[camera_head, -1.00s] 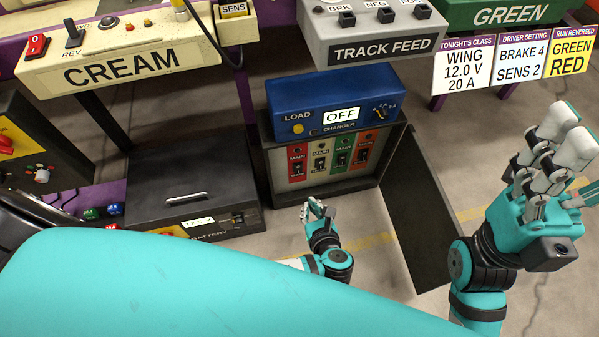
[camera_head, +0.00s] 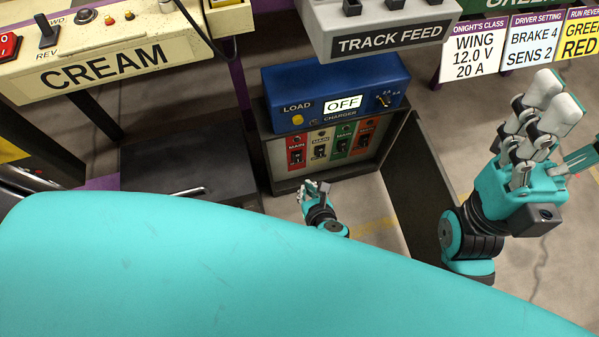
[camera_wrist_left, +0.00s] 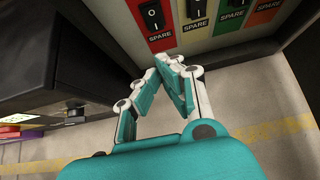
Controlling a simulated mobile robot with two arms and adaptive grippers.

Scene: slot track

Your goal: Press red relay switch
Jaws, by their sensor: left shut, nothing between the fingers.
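The relay cabinet (camera_head: 272,166) stands on the floor under the blue charger. Its front has a red MAIN panel with a black rocker switch (camera_head: 296,156) at the far left, then cream, green and orange-red panels. The left wrist view shows a red panel marked SPARE with a black rocker switch (camera_wrist_left: 153,17) at the top. My left gripper (camera_head: 316,187) is shut and empty, low in front of the cabinet; in the left wrist view its fingertips (camera_wrist_left: 165,68) are below the red SPARE panel. I cannot tell whether they touch it. My right gripper (camera_head: 562,130) is open and empty at the right.
The blue charger (camera_head: 290,86) reads OFF. A black battery box (camera_head: 165,165) stands left of the cabinet, partly hidden by my left arm. A dark open panel (camera_head: 412,185) stands right of the cabinet. The TRACK FEED box (camera_head: 390,40) hangs above. Bare floor lies in front.

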